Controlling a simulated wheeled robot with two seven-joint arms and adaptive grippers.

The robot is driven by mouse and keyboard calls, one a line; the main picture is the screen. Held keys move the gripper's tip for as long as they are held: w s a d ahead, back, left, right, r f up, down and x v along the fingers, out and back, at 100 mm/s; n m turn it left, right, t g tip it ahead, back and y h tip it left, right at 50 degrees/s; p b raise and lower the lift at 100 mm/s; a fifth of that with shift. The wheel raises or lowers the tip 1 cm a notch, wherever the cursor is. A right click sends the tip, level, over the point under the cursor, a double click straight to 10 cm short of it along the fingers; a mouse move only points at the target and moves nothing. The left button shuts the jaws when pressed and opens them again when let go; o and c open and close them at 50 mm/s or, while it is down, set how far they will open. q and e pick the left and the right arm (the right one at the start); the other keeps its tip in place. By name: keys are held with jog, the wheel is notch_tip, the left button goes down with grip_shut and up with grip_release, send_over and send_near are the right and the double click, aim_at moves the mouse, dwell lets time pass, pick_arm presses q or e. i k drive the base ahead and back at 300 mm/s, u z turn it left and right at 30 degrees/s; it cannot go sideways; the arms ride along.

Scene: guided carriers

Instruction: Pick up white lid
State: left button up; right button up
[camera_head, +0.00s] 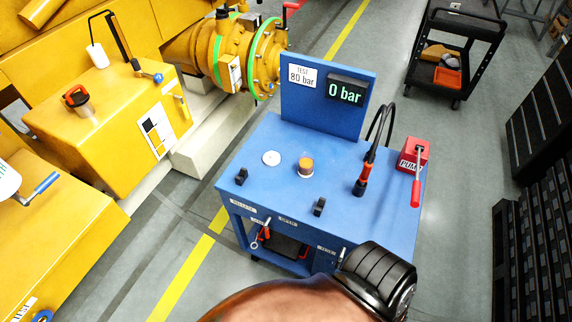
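A small white disc, which looks like the white lid (271,158), lies flat on the top of the blue test bench (246,178), left of its middle. Just right of it stands a short round pot (306,167) with an orange-brown top and a pale rim; the two are apart. Nothing covers the lid. Neither of my grippers shows in the head view. A brown rounded part and a black ribbed part at the bottom edge hide the bench's lower front.
Black clips (319,206) stand along the bench's front. A black hose with an orange-black connector (362,182) and a red pump box (414,153) with a lever are on the right. The display panel (325,97) rises behind, reading 0 bar. Yellow machinery (105,125) is at left.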

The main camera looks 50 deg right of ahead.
aim_at(272, 158)
jog(key=z, duration=0.8)
jog(key=i, duration=0.35)
